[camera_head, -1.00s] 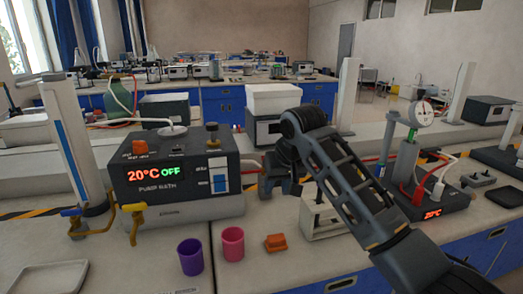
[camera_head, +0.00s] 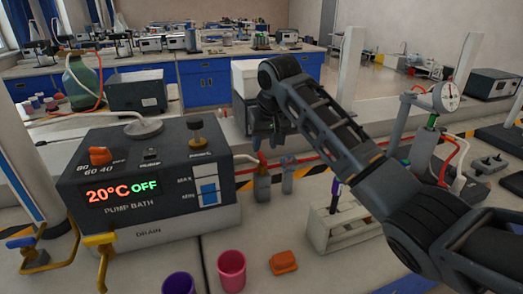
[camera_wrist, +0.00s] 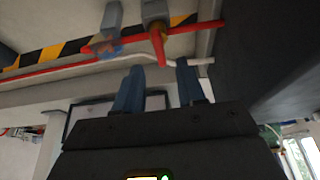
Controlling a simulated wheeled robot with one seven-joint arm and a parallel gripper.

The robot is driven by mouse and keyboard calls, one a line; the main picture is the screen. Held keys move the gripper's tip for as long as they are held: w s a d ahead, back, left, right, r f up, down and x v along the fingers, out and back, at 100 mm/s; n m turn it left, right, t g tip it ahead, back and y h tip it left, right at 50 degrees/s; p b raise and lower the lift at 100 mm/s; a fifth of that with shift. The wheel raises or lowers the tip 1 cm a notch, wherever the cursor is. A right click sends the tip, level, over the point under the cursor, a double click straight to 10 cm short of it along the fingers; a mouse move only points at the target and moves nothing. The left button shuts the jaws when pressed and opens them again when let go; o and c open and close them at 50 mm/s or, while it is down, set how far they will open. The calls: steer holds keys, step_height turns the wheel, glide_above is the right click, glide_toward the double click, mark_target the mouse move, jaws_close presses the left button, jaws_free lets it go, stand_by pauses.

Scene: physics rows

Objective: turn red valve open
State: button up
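A valve with a small red handle (camera_head: 262,159) stands on a grey post just right of the pump bath, on the red tubing line. In the wrist view, a red and brass-coloured handle (camera_wrist: 158,46) shows on its grey post, beyond my fingertips. A second valve (camera_head: 288,178) on a blue-grey post stands to its right; a blue handle (camera_wrist: 107,46) also shows in the wrist view. My gripper (camera_head: 268,138) is above and behind the red valve in the picture. In the wrist view its two blue fingers (camera_wrist: 157,75) are apart, with nothing between them.
The pump bath (camera_head: 145,185) reads 20°C OFF. A white rack with a purple tube (camera_head: 345,222) stands under my forearm. Pink (camera_head: 231,272) and purple (camera_head: 179,284) cups and an orange block (camera_head: 284,262) are at the front. A gauge stand (camera_head: 447,96) is at right.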

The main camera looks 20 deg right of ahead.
mark_target(262, 156)
steer(key=shift+x, duration=2.5)
jaws_close()
